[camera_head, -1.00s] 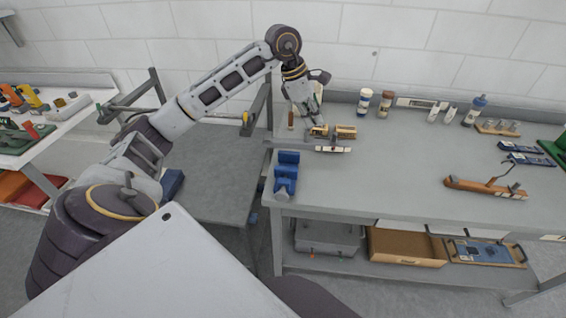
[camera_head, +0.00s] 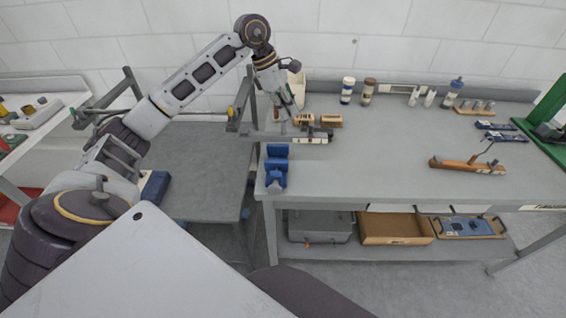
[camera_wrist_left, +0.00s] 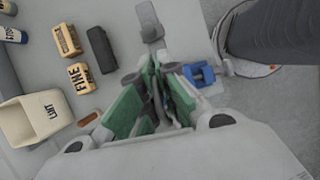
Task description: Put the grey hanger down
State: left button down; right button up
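My left gripper (camera_head: 292,112) is low over the left end of the workbench (camera_head: 390,160). In the left wrist view its green-padded fingers (camera_wrist_left: 160,75) close in on a narrow grey piece, which I take to be the grey hanger (camera_wrist_left: 150,22). The hanger reaches out past the fingertips over the bench. In the head view a thin grey bar (camera_head: 258,136) shows below the gripper and sticks out past the bench's left edge. The fingers hide part of the hanger, and I cannot tell whether it touches the bench. My right gripper is not in view.
A blue vise (camera_head: 277,167) stands at the bench's front left corner. Wooden blocks (camera_head: 331,120) and a dark block (camera_wrist_left: 101,48) lie close to the gripper. A white LINT bin (camera_wrist_left: 30,120) is beside it. The bench middle is clear.

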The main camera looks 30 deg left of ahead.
aim_at(286, 133)
pick_arm(q)
jog(key=shift+a, duration=0.1)
jog(key=shift+f, duration=0.15)
jog(key=shift+f, duration=2.75)
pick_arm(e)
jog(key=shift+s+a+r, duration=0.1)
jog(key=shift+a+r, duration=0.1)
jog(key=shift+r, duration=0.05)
pick_arm(q)
jog(key=shift+f, duration=0.1)
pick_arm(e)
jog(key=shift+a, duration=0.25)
pick_arm(q)
jog(key=shift+f, duration=0.2)
jog(key=shift+f+p, duration=0.45)
jog(key=shift+f, duration=1.35)
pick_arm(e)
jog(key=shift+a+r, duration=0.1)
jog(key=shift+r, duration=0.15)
pick_arm(q)
jog(key=shift+f, duration=0.1)
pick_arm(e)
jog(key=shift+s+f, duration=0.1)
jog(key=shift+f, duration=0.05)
